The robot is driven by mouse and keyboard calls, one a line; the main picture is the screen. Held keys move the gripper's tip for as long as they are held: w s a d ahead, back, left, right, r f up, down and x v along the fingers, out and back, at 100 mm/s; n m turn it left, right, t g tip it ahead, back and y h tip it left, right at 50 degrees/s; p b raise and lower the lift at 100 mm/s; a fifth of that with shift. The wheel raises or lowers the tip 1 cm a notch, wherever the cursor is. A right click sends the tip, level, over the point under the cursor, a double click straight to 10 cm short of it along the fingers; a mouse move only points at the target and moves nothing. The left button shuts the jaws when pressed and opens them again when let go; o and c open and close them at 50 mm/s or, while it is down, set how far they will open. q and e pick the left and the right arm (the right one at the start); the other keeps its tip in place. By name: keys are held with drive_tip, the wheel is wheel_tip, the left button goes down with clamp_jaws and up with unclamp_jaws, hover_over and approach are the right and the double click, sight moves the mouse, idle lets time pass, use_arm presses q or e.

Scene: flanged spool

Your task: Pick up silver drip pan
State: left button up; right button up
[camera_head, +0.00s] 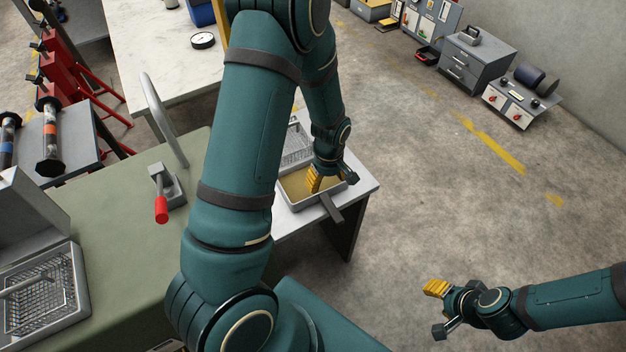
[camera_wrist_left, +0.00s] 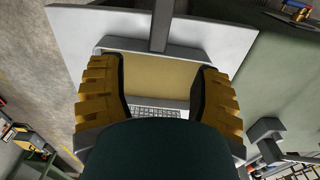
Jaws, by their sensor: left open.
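The silver drip pan (camera_head: 297,205) is a shallow grey tray with a tan floor and a dark handle (camera_head: 333,208) toward the viewer. It sits on a small white table (camera_head: 362,190). My left gripper (camera_head: 331,181) is over the pan, fingers pointing down, open and empty. In the left wrist view the pan's rim (camera_wrist_left: 125,46) and tan floor show between the two spread yellow-padded fingers of that gripper (camera_wrist_left: 157,82); contact cannot be told. My right gripper (camera_head: 437,310) is open and empty at lower right, above the floor, away from the pan.
A wire mesh basket (camera_head: 296,143) stands directly behind the pan. A green bench (camera_head: 120,225) at left carries a red-handled clamp (camera_head: 162,205) and a grey tray with mesh (camera_head: 78,300). A white table (camera_head: 150,70) is behind. The floor at right is open.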

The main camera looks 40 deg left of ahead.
use_arm(q)
hover_over(326, 199)
drive_tip(key=f, duration=0.5)
drive_tip(key=shift+s, duration=0.2)
drive_tip(key=shift+w+d+f+b, duration=0.1)
drive_tip(key=shift+f+b, duration=0.2)
drive_tip(key=shift+f, duration=1.3)
drive_tip(key=shift+w+f+b, duration=0.1)
drive_tip(key=shift+f+b, duration=0.15)
drive_tip(key=shift+f, duration=1.35)
clamp_jaws()
